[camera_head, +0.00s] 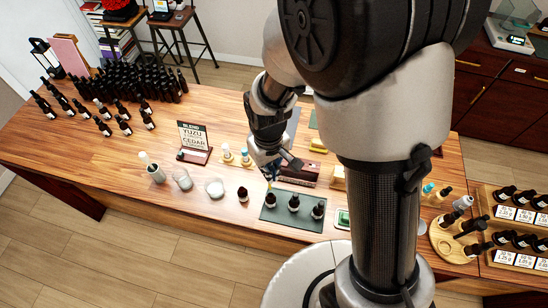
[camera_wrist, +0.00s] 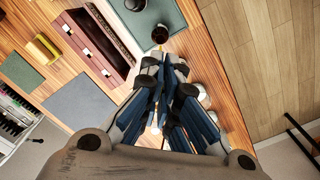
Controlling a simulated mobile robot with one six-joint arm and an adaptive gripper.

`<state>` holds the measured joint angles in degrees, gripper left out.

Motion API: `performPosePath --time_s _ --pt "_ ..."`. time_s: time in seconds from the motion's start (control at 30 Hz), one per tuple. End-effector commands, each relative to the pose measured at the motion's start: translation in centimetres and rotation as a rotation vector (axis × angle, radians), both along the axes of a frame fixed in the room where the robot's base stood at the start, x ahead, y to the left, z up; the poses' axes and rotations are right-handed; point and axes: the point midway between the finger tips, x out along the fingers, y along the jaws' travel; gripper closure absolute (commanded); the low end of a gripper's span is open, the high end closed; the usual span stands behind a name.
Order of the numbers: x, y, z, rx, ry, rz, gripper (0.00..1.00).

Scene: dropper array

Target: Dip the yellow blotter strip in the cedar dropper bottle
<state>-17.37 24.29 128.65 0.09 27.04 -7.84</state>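Three dark dropper bottles stand in a row on a dark green mat (camera_head: 285,218): the left one (camera_head: 270,201), the middle one (camera_head: 294,203) and the right one (camera_head: 318,209). Their labels are too small to read, so I cannot tell which is cedar. My gripper (camera_head: 270,176) points down just above the left bottle, its fingers close together. A small yellow tip, seemingly the yellow blotter strip (camera_head: 269,186), shows below the fingers at that bottle's top.
A sign (camera_head: 194,137) reads yuzu and cedar. Another dark bottle (camera_head: 243,194) stands left of the mat, near glass vessels (camera_head: 214,188). A dark red rack (camera_head: 299,175) lies behind the mat.

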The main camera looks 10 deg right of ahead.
Motion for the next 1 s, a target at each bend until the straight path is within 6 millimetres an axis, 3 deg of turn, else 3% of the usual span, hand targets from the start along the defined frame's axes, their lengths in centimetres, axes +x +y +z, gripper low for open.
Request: performPosePath --time_s 0.37,0.8,1.0 --pt "0.0 0.0 -0.1 -0.001 0.000 -0.001 1.00" --pt "0.0 0.0 -3.6 -0.001 0.000 -0.002 1.00" --pt "0.0 0.0 -3.8 -0.001 0.000 -0.002 1.00"
